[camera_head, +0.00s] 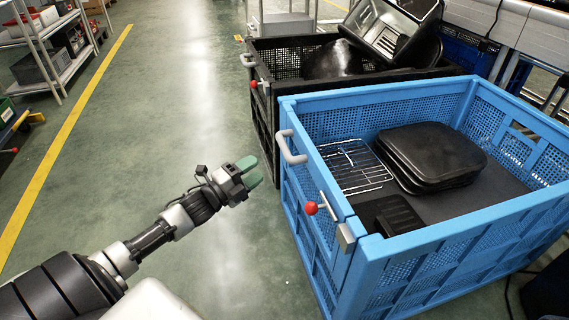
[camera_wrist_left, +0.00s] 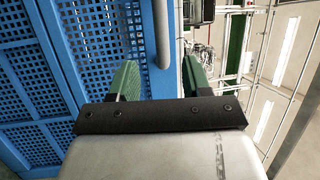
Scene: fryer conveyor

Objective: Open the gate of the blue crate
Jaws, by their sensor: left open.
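The blue crate (camera_head: 440,245) stands at the right in the head view. Its gate (camera_head: 305,185) is the left side wall and stands upright, in line with the crate. The gate has a grey bar handle (camera_head: 290,150) near its top and a latch with a red knob (camera_head: 311,208) lower down. My left gripper (camera_head: 250,171) is open and empty, left of the gate and apart from it. In the left wrist view the grey handle (camera_wrist_left: 161,35) appears between the two green fingers (camera_wrist_left: 160,78), beyond them. My right gripper is not in view.
The blue crate holds black trays (camera_head: 435,155) and a wire rack (camera_head: 355,168). A black crate (camera_head: 262,115) with its own red knob stands behind it. Shelving (camera_head: 50,50) is at the far left. The green floor (camera_head: 150,130) left of the crates is clear.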

